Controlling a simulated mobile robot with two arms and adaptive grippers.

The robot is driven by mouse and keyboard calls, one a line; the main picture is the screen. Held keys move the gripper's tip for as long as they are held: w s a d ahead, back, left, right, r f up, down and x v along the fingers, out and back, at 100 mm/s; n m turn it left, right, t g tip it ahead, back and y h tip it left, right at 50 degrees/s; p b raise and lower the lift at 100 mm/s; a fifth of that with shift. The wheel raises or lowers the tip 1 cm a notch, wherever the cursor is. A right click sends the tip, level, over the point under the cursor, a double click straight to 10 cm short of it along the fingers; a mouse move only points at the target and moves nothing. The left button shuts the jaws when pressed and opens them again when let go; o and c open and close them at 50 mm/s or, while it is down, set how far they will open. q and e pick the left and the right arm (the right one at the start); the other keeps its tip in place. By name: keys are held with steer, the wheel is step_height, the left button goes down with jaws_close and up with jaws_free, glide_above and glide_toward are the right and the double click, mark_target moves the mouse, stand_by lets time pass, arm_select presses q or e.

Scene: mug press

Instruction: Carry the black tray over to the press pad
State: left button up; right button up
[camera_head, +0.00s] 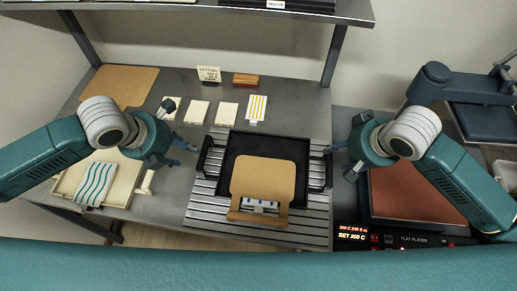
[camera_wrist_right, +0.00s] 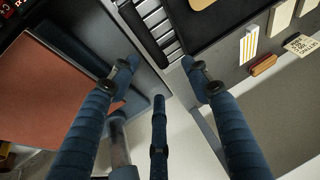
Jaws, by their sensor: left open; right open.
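The black tray (camera_head: 232,148) sits on a slatted metal rack (camera_head: 203,205) in the middle of the bench, with a handle at each side. A tan board (camera_head: 265,175) and a tan frame with a pale item lie in and over its front part. The press pad (camera_head: 405,192) is the reddish-brown plate to the right. My left gripper (camera_head: 182,153) is open just left of the tray's left handle, apart from it. My right gripper (camera_head: 340,163) is open near the right handle; in the right wrist view its fingers (camera_wrist_right: 160,85) are spread and empty, with the tray's dark edge beyond.
The press (camera_head: 440,90) stands at the right with its dark upper platen swung back. Its control panel (camera_head: 385,238) is at the front. Cream blocks (camera_head: 197,112), a striped card (camera_head: 257,108) and a small sign (camera_head: 209,74) stand behind the tray. A cream tray (camera_head: 125,190) is at left. A shelf overhangs the back.

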mark_target(200, 157)
arm_select(q)
steer(key=x, duration=0.6)
steer(key=s+d+x, duration=0.1)
steer(key=x, duration=0.2)
steer(key=shift+d+f, duration=0.1)
steer(key=shift+f, duration=0.4)
arm_select(e)
steer(key=x, duration=0.6)
steer(key=s+x, duration=0.1)
steer(key=x, duration=0.2)
steer(key=shift+d+f, duration=0.25)
steer(key=shift+f, duration=0.35)
arm_select(q)
jaws_close()
arm_select(e)
jaws_close()
arm_select(q)
steer(key=shift+r, duration=0.1)
arm_select(e)
steer(key=shift+r, duration=0.1)
